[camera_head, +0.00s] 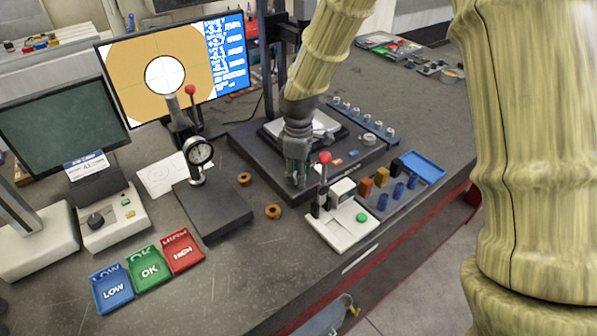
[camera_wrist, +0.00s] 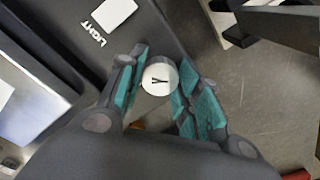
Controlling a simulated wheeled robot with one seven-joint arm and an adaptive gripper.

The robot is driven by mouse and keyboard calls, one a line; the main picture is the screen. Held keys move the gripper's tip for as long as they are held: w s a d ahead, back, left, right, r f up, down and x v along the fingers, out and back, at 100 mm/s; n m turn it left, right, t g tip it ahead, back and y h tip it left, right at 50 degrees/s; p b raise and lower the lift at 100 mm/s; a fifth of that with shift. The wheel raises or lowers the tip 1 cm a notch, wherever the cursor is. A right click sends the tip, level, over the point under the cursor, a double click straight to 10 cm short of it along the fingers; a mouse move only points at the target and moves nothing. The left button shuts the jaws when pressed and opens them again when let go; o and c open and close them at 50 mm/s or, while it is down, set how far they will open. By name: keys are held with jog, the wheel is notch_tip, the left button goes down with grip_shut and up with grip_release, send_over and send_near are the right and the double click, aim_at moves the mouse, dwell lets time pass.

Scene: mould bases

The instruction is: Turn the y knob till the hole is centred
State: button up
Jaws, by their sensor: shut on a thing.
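The y knob (camera_wrist: 159,77) is a round pale knob marked with a Y. In the wrist view it sits between the two teal-padded fingers of my gripper (camera_wrist: 160,88), which is shut on it. In the head view my gripper (camera_head: 297,178) points down at the front of the dark stage base (camera_head: 262,150), and it hides the knob. The monitor (camera_head: 178,62) shows an orange disc with a white round hole (camera_head: 165,75) and thin green cross lines. The hole lies close to the crossing; its exact offset is too small to tell. Readout text fills the blue panel (camera_head: 226,55).
A switch box with a red-topped lever (camera_head: 325,158) and green button stands just right of my gripper. A dial gauge (camera_head: 199,152) on a dark plate stands left. Two copper-coloured rings (camera_head: 273,212) lie between. LOW, OK and HIGH trays (camera_head: 149,268) are at front left.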

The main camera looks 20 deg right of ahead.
dwell(0.4)
jog(key=o, duration=1)
jog(key=shift+o, duration=0.2)
notch_tip(320, 180, up, 12)
